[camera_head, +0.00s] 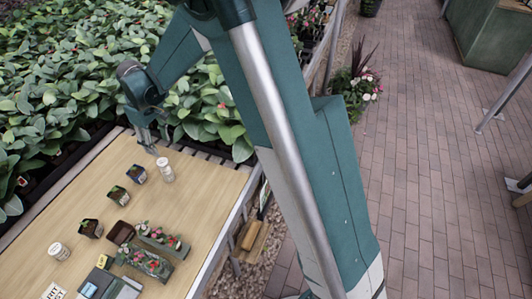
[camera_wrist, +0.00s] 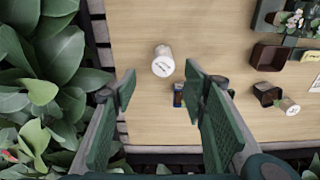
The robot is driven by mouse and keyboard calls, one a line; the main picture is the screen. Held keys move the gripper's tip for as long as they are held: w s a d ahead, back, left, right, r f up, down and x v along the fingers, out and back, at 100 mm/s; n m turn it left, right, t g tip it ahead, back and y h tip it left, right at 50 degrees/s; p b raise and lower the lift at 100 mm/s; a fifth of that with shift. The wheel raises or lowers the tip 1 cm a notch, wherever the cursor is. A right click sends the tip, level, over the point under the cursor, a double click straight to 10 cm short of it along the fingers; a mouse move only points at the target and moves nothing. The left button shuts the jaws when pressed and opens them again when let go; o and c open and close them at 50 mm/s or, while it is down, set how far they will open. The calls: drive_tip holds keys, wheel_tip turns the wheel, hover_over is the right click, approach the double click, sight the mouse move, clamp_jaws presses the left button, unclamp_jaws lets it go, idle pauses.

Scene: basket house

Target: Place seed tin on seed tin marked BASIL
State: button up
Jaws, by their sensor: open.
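One white seed tin (camera_head: 165,170) stands on the table's far part; it also shows in the wrist view (camera_wrist: 163,62), with small dark lettering that I cannot read. A second white tin (camera_head: 58,251) stands near the table's left edge, and in the wrist view it is at the right (camera_wrist: 290,106). I cannot tell which tin is marked BASIL. My gripper (camera_head: 150,149) is above the table's far end, close to the first tin. In the wrist view my gripper (camera_wrist: 160,88) is open and empty, with the first tin just beyond the fingertips.
Small dark pots (camera_head: 136,174) (camera_head: 118,195) (camera_head: 91,228) stand in a row on the wooden table (camera_head: 200,205). A brown square pot (camera_head: 122,233) and flower planters (camera_head: 145,262) stand nearer. Dense leafy plants (camera_head: 60,70) border the far side.

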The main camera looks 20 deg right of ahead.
drive_tip(key=s+d+r+m+t, duration=0.3)
drive_tip(key=s+d+r+m, duration=0.1)
drive_tip(key=s+d+r, duration=1.3)
drive_tip(key=s+d+m+t, duration=0.2)
drive_tip(key=s+d, duration=0.4)
drive_tip(key=s, duration=0.3)
drive_tip(key=s+d+m+t, duration=0.1)
drive_tip(key=s+d+m, duration=0.1)
drive_tip(key=s+d, duration=0.5)
drive_tip(key=shift+s+m+t, duration=0.3)
drive_tip(key=shift+s+t, duration=0.1)
drive_tip(key=shift+s, duration=1.35)
